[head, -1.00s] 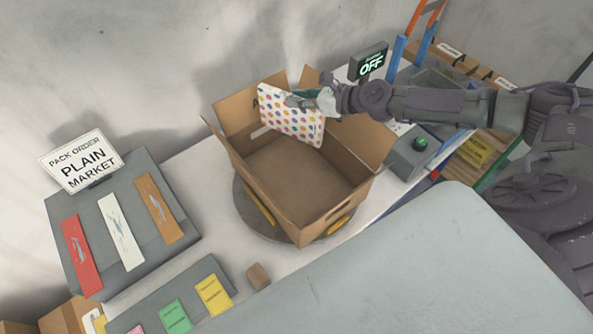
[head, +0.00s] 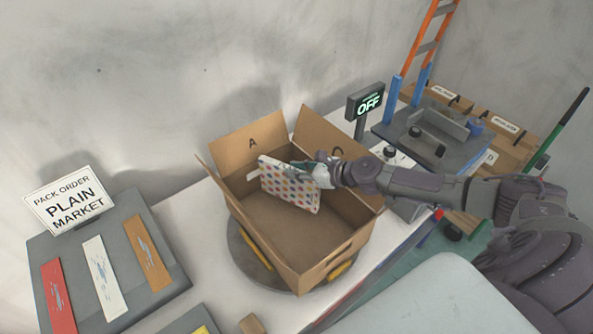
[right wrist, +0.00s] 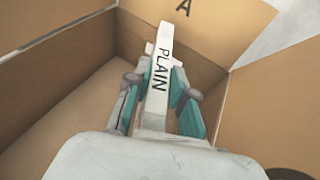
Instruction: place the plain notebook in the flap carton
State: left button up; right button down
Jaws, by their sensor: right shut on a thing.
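The notebook (head: 288,190) has a white cover with coloured dots in the head view. Its white spine reads PLAIN in the right wrist view (right wrist: 160,78). My right gripper (head: 306,170) is shut on the spine edge, with teal finger pads on both sides (right wrist: 158,95). The notebook is held upright and slightly tilted in the mouth of the open flap carton (head: 325,262), near its back wall. Its lower edge appears above the carton floor, but the gap is hard to judge. The carton is brown, with flaps spread open, one marked A. My left gripper is not in view.
The carton stands on a round grey turntable (head: 240,247) with yellow clips. A PACK ORDER PLAIN MARKET sign (head: 68,201) and a grey panel with coloured strips stand left. An OFF display (head: 366,103) stands behind right. The carton floor looks empty.

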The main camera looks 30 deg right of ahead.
jog(key=shift+f+b, duration=0.35)
jog(key=shift+f, duration=0.15)
jog(key=c, duration=1)
grip_release()
